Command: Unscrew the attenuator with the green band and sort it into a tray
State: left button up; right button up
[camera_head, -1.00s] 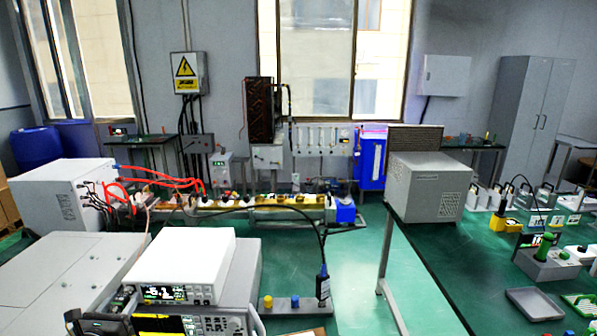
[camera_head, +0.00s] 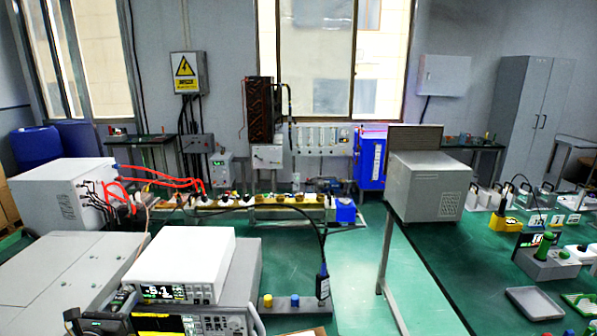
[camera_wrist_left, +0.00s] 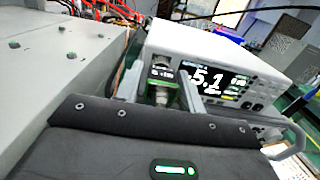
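The attenuator with the green band (camera_wrist_left: 163,85) stands between the fingers of my left gripper (camera_wrist_left: 163,90) in the left wrist view, just in front of the white meter (camera_wrist_left: 215,55). A finger lies close on each side of it. I cannot tell whether both touch it. In the head view my left gripper (camera_head: 122,302) is low at the left, beside the stacked instruments, and the attenuator is too small to make out. My right gripper is not in view.
The meter's display (camera_head: 165,292) reads about -5.1. A black cable runs down to a probe (camera_head: 322,284) near a grey strip with yellow and blue knobs. A grey box with a green knob (camera_head: 544,245) stands behind the trays. Open green floor lies mid-picture.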

pick_arm(q)
grip_shut()
jog(key=shift+s, duration=0.15)
jog(key=shift+s+p, duration=0.35)
jog(key=shift+s, duration=0.4)
jog(key=shift+s+p, duration=0.7)
jog(key=shift+s, duration=1.4)
jog(key=s+d+r+m+h, duration=0.2)
jog(key=s+d+h, duration=0.1)
jog(key=d, duration=0.5)
jog(key=s+d+r+m+g+h+b, duration=0.1)
jog(key=s+d+r+m+h, duration=0.1)
jog(key=d, duration=0.5)
jog(key=s+d+r+m+g+h, duration=0.1)
jog(key=s+d+h, duration=0.3)
jog(key=d, duration=0.4)
jog(key=shift+s+d+r+m, duration=0.35)
jog(key=shift+s+r+m, duration=0.15)
jog(key=shift+s, duration=0.4)
